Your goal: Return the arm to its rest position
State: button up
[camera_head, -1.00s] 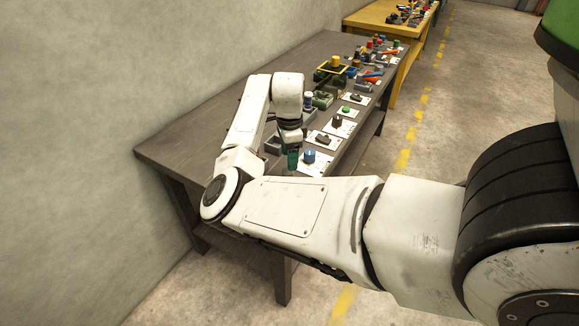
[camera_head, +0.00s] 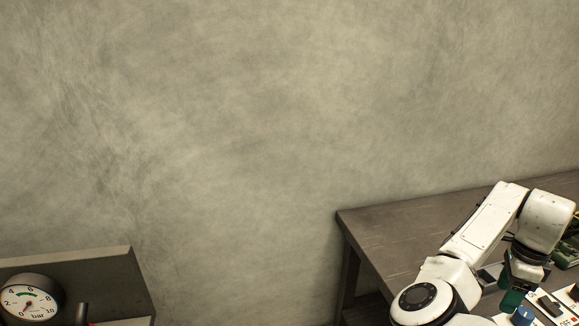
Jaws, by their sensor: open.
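My gripper (camera_head: 513,297) is at the lower right of the head view, pointing down over the dark table (camera_head: 400,232). My white arm is bent, with its elbow low and its wrist above the table. A teal piece shows at the gripper's lower end; I cannot tell if it is part of the fingers. A blue round piece (camera_head: 523,317) stands on a white card just right of and below the gripper, cut by the frame's bottom edge. The gap between the fingertips is too small to make out.
White cards with small parts (camera_head: 545,305) lie to the right of the gripper. A green item (camera_head: 568,252) sits at the right edge. A pressure gauge (camera_head: 30,303) stands at the lower left before a grey panel (camera_head: 95,267). A bare wall (camera_head: 250,130) fills the background.

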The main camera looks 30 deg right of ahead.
jog(key=a+f+n+h, duration=0.1)
jog(key=a+f+n, duration=0.2)
jog(key=a+n, duration=0.2)
jog(key=s+a+f+n+h, duration=0.1)
jog(key=a+f+n+h, duration=0.1)
jog(key=a+f+n, duration=0.2)
jog(key=s+a+f+n+h, duration=0.1)
jog(key=a+f+n, duration=0.2)
jog(key=a+n, duration=0.3)
jog(key=shift+a+f+n+t, duration=0.1)
jog(key=shift+a+n+t, duration=0.05)
jog(key=shift+n, duration=0.65)
jog(key=shift+a+f+n+t, duration=0.1)
jog(key=shift+n+t, duration=0.05)
jog(key=shift+n, duration=0.65)
jog(key=s+a+f+n+y, duration=0.1)
jog(key=s+a+f+n, duration=0.1)
jog(key=a, duration=0.5)
jog(key=s+a+f+n+y, duration=0.1)
jog(key=s+a+f+n, duration=0.1)
jog(key=a+n, duration=0.3)
jog(key=s+a+f+n+y, duration=0.1)
jog(key=s+a+n, duration=0.3)
jog(key=a, duration=0.5)
jog(key=shift+a+f+y, duration=0.3)
jog(key=shift+f+y, duration=0.1)
jog(key=shift+f, duration=0.1)
jog(key=shift+s+d, duration=0.1)
jog(key=shift+d, duration=0.1)
